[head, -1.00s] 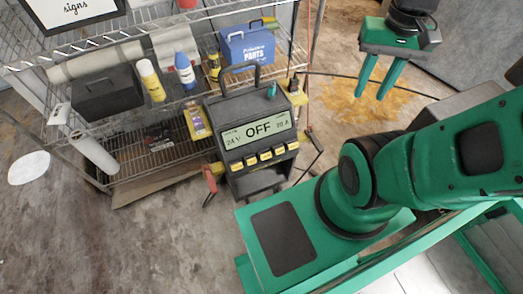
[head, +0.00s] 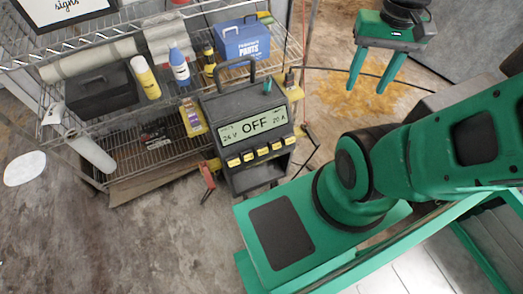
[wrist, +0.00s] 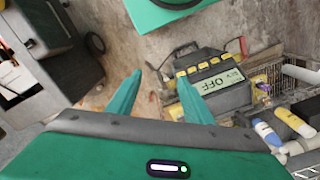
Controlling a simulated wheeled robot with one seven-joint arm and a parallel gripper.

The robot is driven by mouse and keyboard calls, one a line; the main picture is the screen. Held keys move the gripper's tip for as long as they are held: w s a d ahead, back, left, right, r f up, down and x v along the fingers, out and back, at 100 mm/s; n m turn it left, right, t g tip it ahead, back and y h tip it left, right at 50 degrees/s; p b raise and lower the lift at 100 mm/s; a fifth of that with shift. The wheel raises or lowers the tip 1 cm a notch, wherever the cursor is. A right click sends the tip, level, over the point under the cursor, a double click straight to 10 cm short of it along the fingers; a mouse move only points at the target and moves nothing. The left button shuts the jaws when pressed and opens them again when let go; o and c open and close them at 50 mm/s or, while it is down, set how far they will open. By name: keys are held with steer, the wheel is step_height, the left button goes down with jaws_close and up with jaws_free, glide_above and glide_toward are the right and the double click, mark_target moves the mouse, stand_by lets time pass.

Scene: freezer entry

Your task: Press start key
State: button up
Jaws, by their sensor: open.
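A dark grey charger (head: 250,135) with a handle stands in front of the wire shelf in the head view. Its lit display (head: 253,126) reads "OFF", with "24 V" and "20 A". A row of several yellow keys (head: 262,150) lies under the display; their labels are too small to read. My gripper (head: 368,85) is open and empty, up and to the right of the charger, well apart from it. In the wrist view the charger (wrist: 215,90) appears upside down beyond the right finger, and my open gripper (wrist: 160,95) shows both green fingers spread.
The wire shelf (head: 150,155) behind the charger holds a blue parts box (head: 243,40), a black case (head: 100,92), and blue and yellow bottles (head: 146,78). A red clamp (head: 207,175) hangs at the charger's left. Stained open floor lies below my gripper.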

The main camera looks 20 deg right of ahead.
steer(key=shift+c, duration=0.5)
jaws_close()
stand_by(1.4)
